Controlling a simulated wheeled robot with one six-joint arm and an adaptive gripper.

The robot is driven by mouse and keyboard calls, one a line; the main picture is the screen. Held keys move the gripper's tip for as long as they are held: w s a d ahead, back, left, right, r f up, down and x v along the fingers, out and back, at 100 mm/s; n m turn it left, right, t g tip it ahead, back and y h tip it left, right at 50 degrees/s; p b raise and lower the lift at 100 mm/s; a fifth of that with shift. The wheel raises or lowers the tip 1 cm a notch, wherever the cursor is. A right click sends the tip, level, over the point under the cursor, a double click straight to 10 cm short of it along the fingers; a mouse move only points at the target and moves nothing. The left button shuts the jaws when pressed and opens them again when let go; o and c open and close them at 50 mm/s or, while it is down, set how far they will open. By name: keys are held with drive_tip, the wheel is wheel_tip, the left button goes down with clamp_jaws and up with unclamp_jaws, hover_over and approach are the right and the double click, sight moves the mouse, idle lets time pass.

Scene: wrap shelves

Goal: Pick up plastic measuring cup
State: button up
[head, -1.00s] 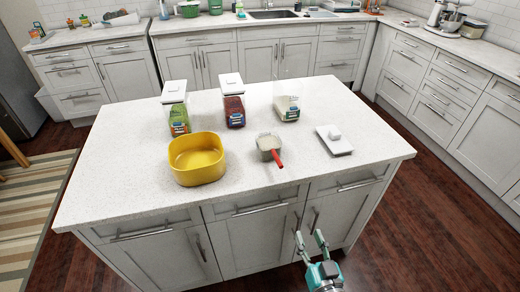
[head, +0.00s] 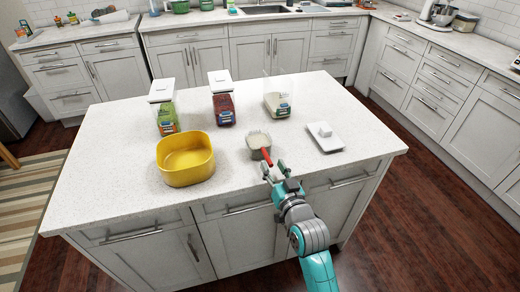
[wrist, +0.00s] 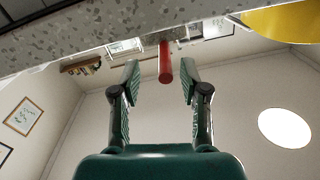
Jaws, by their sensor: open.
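The plastic measuring cup (head: 256,141) is a clear cup with pale contents and a red handle. It stands on the island counter near its front edge, with the handle pointing toward me. My gripper (head: 272,168) is open at the handle's end. In the wrist view the red handle (wrist: 165,62) shows between the two open fingers of my gripper (wrist: 160,75), with clear space on both sides. The cup's body is not clear in the wrist view.
A yellow bowl (head: 186,160) stands left of the cup. A white lid (head: 324,138) lies to its right. Behind are a container of green food (head: 167,119), one of red food (head: 223,106) and an open clear container (head: 277,103). The island counter (head: 330,90) is otherwise clear.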

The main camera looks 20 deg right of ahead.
sight(262, 149)
drive_tip(key=shift+w+a+r, duration=0.1)
drive_tip(key=shift+w+a, duration=0.1)
drive_tip(key=shift+w, duration=1.2)
drive_tip(key=shift+w+a, duration=0.15)
drive_tip(key=shift+w, duration=1.25)
clamp_jaws()
